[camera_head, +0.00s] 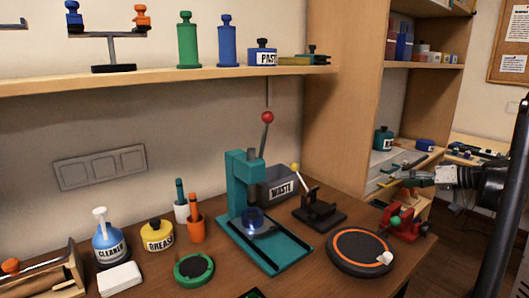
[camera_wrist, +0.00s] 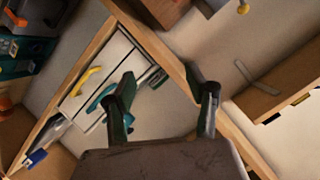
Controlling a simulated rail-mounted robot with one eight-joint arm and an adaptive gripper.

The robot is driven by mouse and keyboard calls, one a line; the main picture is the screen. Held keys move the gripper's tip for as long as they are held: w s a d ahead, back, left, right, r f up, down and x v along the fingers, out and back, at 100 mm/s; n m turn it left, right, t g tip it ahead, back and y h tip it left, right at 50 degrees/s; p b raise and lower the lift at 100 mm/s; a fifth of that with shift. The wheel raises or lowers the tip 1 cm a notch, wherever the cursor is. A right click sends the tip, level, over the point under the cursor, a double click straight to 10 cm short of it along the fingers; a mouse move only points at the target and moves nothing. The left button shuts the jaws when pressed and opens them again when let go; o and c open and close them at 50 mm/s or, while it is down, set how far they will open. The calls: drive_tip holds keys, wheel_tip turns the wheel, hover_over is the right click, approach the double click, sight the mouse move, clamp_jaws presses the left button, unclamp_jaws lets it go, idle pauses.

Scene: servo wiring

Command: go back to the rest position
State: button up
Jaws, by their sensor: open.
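My gripper (camera_head: 396,177) is at the right of the head view, reaching in from the right edge. It is in front of the shelving and above the red vise (camera_head: 403,222) at the bench's right end. In the wrist view my gripper (camera_wrist: 165,88) has its two dark fingers spread apart with nothing between them. Behind the fingers are pale drawer fronts with a yellow handle (camera_wrist: 87,80) and a teal handle (camera_wrist: 100,101). I cannot tell the exact gap to the shelving.
The workbench (camera_head: 330,285) carries a teal press (camera_head: 240,185), a black toggle clamp (camera_head: 319,210), a round turntable (camera_head: 361,250), a WASTE bin (camera_head: 281,187), a cleaner bottle (camera_head: 109,240) and a grease pot (camera_head: 157,236). A wall shelf (camera_head: 170,78) runs above. Open floor shows at the right.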

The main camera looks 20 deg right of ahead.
drive_tip(key=s+a+r+g+h+p, duration=0.1)
drive_tip(key=s+a+r+g+p, duration=0.15)
drive_tip(key=a, duration=1.15)
drive_tip(key=s+a+r+g+h+p, duration=0.1)
drive_tip(key=a+r+g, duration=0.15)
drive_tip(key=a, duration=1.15)
drive_tip(key=s+a+f+n+h+p, duration=0.1)
drive_tip(key=s+a+f+h+p, duration=0.2)
drive_tip(key=s+a, duration=1.3)
drive_tip(key=shift+s+n+h+p, duration=0.3)
drive_tip(key=shift+s+h+p, duration=0.5)
drive_tip(key=shift+s, duration=0.7)
